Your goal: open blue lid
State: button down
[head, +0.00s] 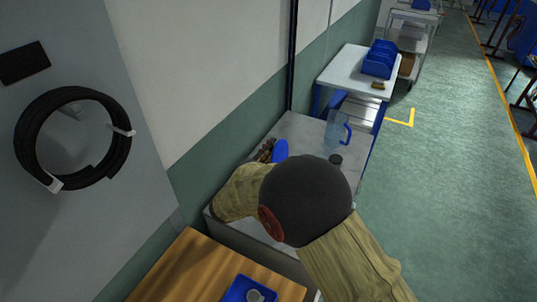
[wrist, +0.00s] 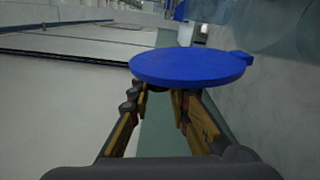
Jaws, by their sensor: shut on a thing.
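The blue lid (head: 280,151) is a flat disc with a small tab. In the wrist view the lid (wrist: 190,67) lies across the tips of my gripper (wrist: 160,93), which is shut on it. In the head view my gripper (head: 265,151) is above the grey counter, left of the clear blue jug (head: 335,128) with a blue handle. The lid is apart from the jug, and no lid shows on the jug's top. My arm hides part of the counter.
A small dark round object (head: 336,159) is near the jug, partly beside my arm. A wooden table (head: 190,262) at the front holds a blue tray (head: 233,290) with a cup (head: 255,296). The wall is close on the left.

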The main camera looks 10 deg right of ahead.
jog(key=shift+s+d, duration=0.1)
jog(key=c, duration=1.7)
grip_release()
jog(key=shift+c, duration=0.2)
jog(key=shift+o, duration=0.4)
jog(key=v, duration=1.2)
